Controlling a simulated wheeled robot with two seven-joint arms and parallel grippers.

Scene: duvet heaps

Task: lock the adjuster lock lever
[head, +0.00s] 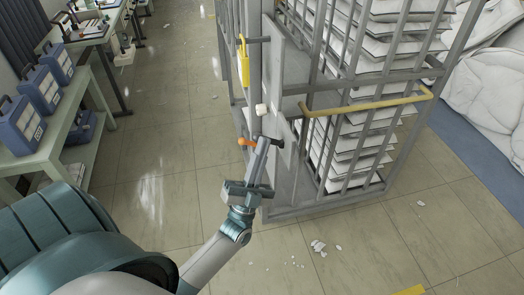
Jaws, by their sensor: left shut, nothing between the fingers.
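A grey metal rack stands in the middle of the head view, with a flat upright plate (271,75) on its near side. A small lever with an orange end (246,142) sticks out at the lower part of this plate; it looks like the adjuster lock lever. A white knob (261,109) is just above it, and a yellow handle (243,62) hangs higher up. My left gripper (265,143) is shut and empty, its fingertips at the lever, just right of the orange end. Contact cannot be told, and the fingers hide part of the lever. My right gripper is out of view.
The rack holds stacked white folded pieces (358,150) and has a yellow push bar (370,104). Blue cases (42,88) stand on a green bench (72,140) at left. White duvets (490,90) lie at right. White scraps (318,247) dot the mostly clear tiled floor.

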